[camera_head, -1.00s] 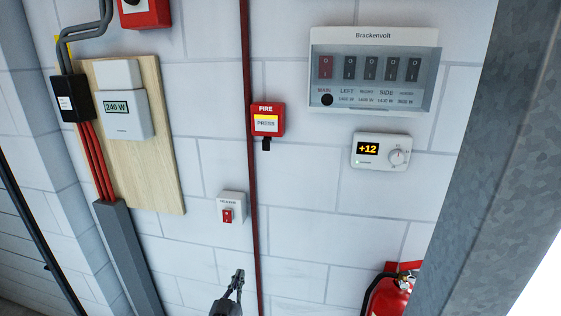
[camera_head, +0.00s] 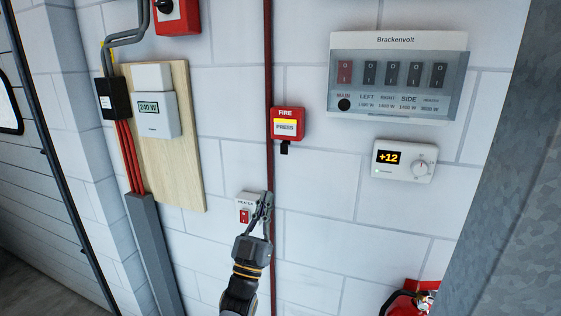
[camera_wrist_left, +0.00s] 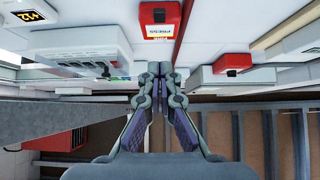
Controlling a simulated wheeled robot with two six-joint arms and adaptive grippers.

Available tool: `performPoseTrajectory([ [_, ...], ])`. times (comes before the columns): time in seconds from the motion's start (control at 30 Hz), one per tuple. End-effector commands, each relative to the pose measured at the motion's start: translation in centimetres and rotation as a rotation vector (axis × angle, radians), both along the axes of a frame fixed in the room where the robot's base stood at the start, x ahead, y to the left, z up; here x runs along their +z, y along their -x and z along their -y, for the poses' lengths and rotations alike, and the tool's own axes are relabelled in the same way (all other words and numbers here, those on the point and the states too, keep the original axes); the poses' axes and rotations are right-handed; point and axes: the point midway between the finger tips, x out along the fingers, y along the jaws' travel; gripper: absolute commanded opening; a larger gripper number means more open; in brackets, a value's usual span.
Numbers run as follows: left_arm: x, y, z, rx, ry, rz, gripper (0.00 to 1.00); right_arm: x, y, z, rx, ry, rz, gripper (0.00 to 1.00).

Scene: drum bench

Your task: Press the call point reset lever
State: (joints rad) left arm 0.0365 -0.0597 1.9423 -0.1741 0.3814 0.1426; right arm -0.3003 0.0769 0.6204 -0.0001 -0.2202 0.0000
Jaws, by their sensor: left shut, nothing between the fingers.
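The red call point (camera_head: 288,124), marked FIRE with a yellow and white press panel, is fixed to the white block wall in the head view. A small black lever (camera_head: 284,147) hangs from its underside. My left gripper (camera_head: 266,196) is below and slightly left of the lever, apart from it, with its fingers pointing up the wall and partly covering the heater switch. In the left wrist view the call point (camera_wrist_left: 159,18) is at the top centre, beyond my shut, empty fingertips (camera_wrist_left: 160,68). My right gripper is not in view.
The heater switch (camera_head: 243,212) is close behind my left fingers. A dark red pipe (camera_head: 269,90) runs down the wall left of the call point. A switch panel (camera_head: 398,75) and a thermostat (camera_head: 404,160) are to the right.

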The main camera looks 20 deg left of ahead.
Motion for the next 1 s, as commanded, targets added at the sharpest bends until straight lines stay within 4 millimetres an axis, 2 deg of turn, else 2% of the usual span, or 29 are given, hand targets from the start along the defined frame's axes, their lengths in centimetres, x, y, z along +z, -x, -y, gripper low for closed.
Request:
performPoseTrajectory([
  [0.03, 1.0, -0.5, 0.0, 0.000, 0.000, 0.002, 0.00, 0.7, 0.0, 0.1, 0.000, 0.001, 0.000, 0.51],
  [0.43, 7.2, -6.5, 0.2, 0.000, 0.000, 0.001, 0.00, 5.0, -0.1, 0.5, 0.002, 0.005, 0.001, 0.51],
  [0.6, 6.9, -9.2, 0.3, 0.000, 0.000, -0.002, 0.00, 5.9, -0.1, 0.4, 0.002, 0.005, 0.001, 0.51],
  [0.7, 6.7, -10.0, 0.4, 0.000, 0.000, -0.002, 0.00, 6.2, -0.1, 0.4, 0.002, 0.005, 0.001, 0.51],
  [1.0, 6.5, -10.5, 0.4, 0.001, -0.001, -0.001, 0.00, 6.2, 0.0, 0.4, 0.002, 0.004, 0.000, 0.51],
])
